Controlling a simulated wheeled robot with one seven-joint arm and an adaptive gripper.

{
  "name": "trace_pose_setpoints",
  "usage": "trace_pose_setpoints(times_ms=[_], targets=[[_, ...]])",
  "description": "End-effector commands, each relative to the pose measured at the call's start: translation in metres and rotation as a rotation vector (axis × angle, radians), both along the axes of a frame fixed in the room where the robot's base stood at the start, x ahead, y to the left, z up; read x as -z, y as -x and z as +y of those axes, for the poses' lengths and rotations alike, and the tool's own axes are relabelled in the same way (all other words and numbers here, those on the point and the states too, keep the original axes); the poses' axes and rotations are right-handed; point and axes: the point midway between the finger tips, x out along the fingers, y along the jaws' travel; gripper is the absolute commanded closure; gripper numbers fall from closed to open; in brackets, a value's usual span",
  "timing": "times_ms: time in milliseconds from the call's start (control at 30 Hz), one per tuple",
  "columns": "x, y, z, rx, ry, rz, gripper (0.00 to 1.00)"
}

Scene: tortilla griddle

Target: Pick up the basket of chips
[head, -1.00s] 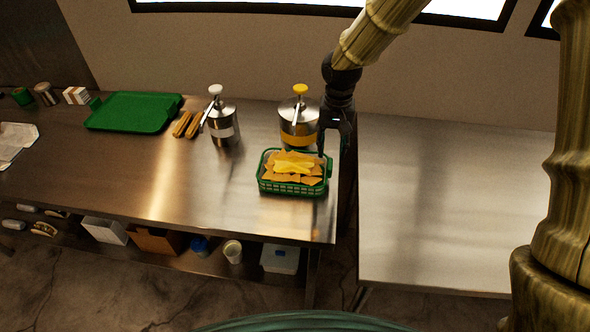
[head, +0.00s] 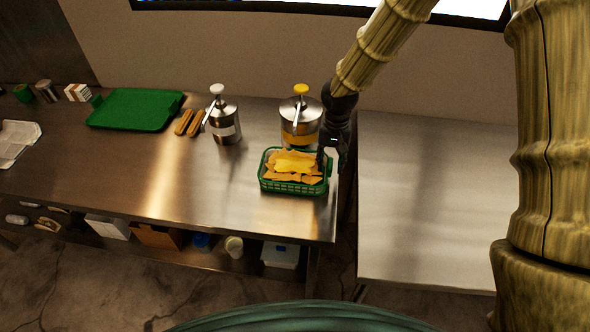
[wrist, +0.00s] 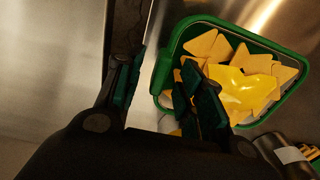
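The green basket of chips (head: 294,189) sits upright near the right end of the steel counter, filled with chips and yellow cheese. It also shows in the wrist view (wrist: 291,88). My gripper (head: 330,166) is at the basket's right end. In the wrist view my gripper (wrist: 160,88) is open, its two dark green-padded fingers apart. One finger is over the inside of the basket above the chips, the other outside its wall. The wall's end lies between them. I cannot tell whether either finger touches it.
A yellow-topped pump can (head: 301,122) stands just behind the basket, with a white-topped pump can (head: 222,120) to its left. A green tray (head: 135,110) lies farther left. A gap separates the counter from the empty right table (head: 430,210).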

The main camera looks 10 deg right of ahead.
Motion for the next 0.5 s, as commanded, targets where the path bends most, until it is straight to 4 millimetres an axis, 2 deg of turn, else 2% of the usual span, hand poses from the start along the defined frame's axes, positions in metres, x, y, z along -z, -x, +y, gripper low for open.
trace_pose_setpoints(times_ms=[67,267,500], targets=[[0.0003,0.0001,-0.0001,0.000,0.000,0.000,0.62],[0.0002,0.0001,-0.0001,0.000,0.000,0.000,0.98],[-0.0003,-0.0001,0.0001,0.000,0.000,0.000,1.00]])
